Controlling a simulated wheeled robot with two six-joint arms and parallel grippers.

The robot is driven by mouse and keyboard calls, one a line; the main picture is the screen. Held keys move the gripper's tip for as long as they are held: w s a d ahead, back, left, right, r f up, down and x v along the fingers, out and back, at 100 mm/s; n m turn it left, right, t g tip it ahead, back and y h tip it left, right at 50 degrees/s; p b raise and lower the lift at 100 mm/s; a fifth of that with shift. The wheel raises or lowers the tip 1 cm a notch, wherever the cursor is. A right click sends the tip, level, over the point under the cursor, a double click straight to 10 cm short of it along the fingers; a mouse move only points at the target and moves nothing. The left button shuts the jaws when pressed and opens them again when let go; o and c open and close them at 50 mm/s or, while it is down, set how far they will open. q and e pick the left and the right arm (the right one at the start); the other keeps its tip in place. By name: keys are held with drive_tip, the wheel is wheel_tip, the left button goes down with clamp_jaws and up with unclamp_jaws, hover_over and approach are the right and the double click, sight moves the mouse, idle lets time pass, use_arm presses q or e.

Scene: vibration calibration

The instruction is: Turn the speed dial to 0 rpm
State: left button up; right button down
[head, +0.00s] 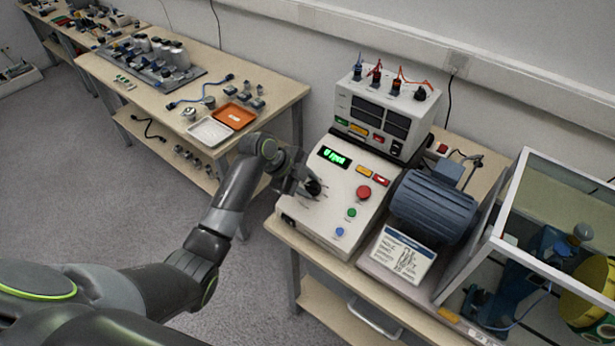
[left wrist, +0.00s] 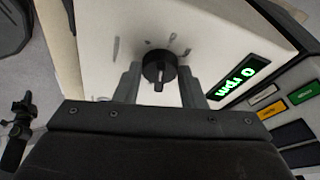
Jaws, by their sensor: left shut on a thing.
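The black round speed dial (head: 314,187) sits on the sloping front panel of the white control box (head: 343,215). It also shows in the left wrist view (left wrist: 160,68), with small scale marks around it. The green display (head: 335,157) reads 0 rpm, clearest in the left wrist view (left wrist: 238,83). My left gripper (head: 306,186) is at the dial, with one finger on each side of it, and is shut on it. The fingers partly cover the dial in the head view. My right gripper is not in view.
A red button (head: 363,192), a green button (head: 351,212) and a blue button (head: 339,231) sit right of the dial. A blue-grey motor (head: 432,207) and a clear-walled enclosure (head: 520,220) stand further right. Another bench (head: 275,90) holds trays and parts.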

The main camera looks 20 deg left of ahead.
use_arm(q)
drive_tip(key=n+t+p, duration=0.1)
drive_tip(key=n+p, duration=0.1)
drive_tip(key=n, duration=0.1)
drive_tip(key=shift+s+r, duration=0.1)
drive_tip(key=shift+s, duration=0.05)
drive_tip(key=shift+n+t+p, duration=0.4)
drive_tip(key=shift+n+p, duration=0.15)
drive_tip(key=shift+n, duration=0.95)
drive_tip(key=shift+f, duration=0.2)
drive_tip(key=o, duration=1)
drive_tip(key=shift+s, duration=0.1)
drive_tip(key=v, duration=0.5)
drive_tip(key=b+v, duration=0.1)
drive_tip(key=v, duration=0.5)
drive_tip(key=b+v, duration=0.1)
drive_tip(key=v, duration=0.5)
drive_tip(key=shift+s+d+r, duration=0.2)
drive_tip(key=shift+s, duration=0.05)
